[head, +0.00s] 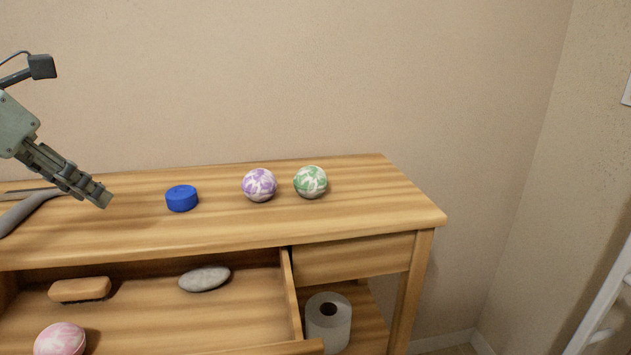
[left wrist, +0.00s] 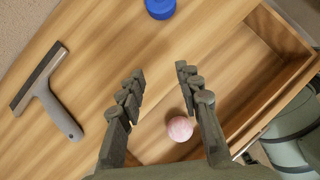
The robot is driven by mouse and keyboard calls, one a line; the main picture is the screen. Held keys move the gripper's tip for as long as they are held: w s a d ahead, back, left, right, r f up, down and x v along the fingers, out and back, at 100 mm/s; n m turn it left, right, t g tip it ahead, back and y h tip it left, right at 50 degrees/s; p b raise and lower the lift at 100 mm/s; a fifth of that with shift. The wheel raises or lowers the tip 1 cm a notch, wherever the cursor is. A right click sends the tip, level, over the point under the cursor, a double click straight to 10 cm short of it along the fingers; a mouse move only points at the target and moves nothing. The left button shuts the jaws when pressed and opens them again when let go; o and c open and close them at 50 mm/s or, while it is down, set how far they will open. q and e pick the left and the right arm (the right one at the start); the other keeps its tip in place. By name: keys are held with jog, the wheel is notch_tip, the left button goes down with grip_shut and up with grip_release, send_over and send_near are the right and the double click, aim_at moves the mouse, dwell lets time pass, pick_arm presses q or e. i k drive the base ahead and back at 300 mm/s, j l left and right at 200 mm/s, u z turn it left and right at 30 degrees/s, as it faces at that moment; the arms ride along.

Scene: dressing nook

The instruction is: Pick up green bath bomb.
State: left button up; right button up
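The green and white bath bomb (head: 310,182) sits on the wooden table top toward its right end. A purple and white bath bomb (head: 259,185) sits just left of it. My left gripper (head: 103,196) is above the left part of the table, well left of the green bath bomb. In the left wrist view its fingers (left wrist: 160,85) are spread apart with nothing between the tips. The green bath bomb does not show in the left wrist view. My right gripper is not in view.
A blue round puck (head: 182,198) stands between my left gripper and the bath bombs. A grey squeegee (left wrist: 47,97) lies at the left. The open drawer (head: 230,320) holds a brush (head: 80,289), a grey stone (head: 204,279) and a pink bath bomb (head: 60,340). A paper roll (head: 328,322) stands below.

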aim_at(310, 181)
jog(key=i+l, duration=0.1)
jog(key=l, duration=0.25)
jog(key=i+l, duration=0.15)
jog(key=l, duration=0.2)
jog(key=i+l, duration=0.1)
jog(key=l, duration=0.25)
jog(key=i+l, duration=0.15)
jog(key=l, duration=0.2)
